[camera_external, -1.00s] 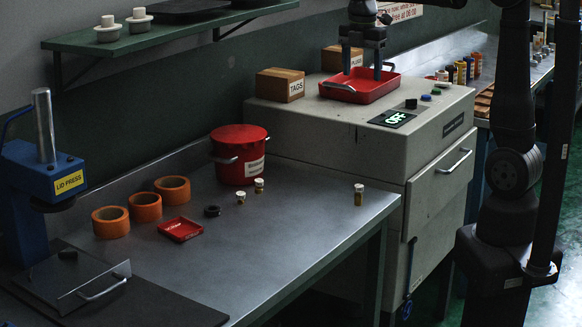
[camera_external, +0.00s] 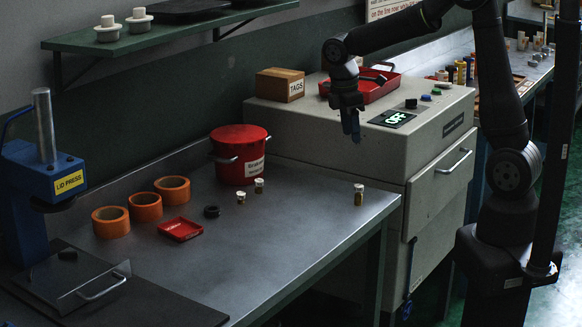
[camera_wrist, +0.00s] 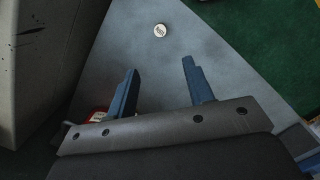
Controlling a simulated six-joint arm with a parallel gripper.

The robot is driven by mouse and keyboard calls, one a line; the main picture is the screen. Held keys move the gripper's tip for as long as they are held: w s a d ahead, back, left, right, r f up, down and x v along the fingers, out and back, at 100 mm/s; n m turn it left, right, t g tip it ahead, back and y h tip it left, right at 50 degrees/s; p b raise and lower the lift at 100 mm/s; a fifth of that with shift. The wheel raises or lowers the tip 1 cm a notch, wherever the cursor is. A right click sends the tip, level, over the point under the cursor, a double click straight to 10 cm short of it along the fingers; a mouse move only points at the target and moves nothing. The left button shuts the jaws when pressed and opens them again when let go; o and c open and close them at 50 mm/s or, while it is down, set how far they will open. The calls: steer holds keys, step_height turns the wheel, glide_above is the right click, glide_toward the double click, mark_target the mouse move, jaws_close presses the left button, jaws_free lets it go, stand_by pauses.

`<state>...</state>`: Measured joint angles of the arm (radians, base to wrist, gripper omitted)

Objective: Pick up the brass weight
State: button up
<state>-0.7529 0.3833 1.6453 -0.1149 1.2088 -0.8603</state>
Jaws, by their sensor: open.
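A small brass-brown cylinder with a pale top (camera_external: 358,195) stands upright near the right corner of the grey bench. In the wrist view, a round pale top (camera_wrist: 160,30) with dark marks shows on the bench, ahead of my fingertips. Two similar small pieces, one (camera_external: 241,198) and another (camera_external: 259,185), stand in front of the red bucket. I cannot tell from looks alone which is the brass weight. My gripper (camera_external: 352,132) is open and empty, above the bench and beside the cream cabinet; its two blue fingers (camera_wrist: 160,66) are apart in the wrist view.
The cream cabinet (camera_external: 330,115) carries a red tray (camera_external: 378,92) and a TAGS box (camera_external: 280,84). The red bucket (camera_external: 238,160), orange rings (camera_external: 145,207), a small red tray (camera_external: 180,229) and a black ring (camera_external: 211,211) stand on the bench. Its front right is clear.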

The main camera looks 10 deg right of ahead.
mark_target(359, 186)
steer(key=f, duration=0.4)
steer(key=d+f, duration=0.1)
steer(key=f, duration=0.7)
steer(key=shift+d+f, duration=0.25)
steer(key=shift+d, duration=0.15)
steer(key=shift+d+f, duration=0.2)
steer(key=shift+f, duration=0.7)
steer(key=shift+d+f, duration=0.2)
steer(key=shift+f, duration=0.75)
steer(key=shift+d+f, duration=0.2)
steer(key=shift+f, duration=0.7)
jaws_close()
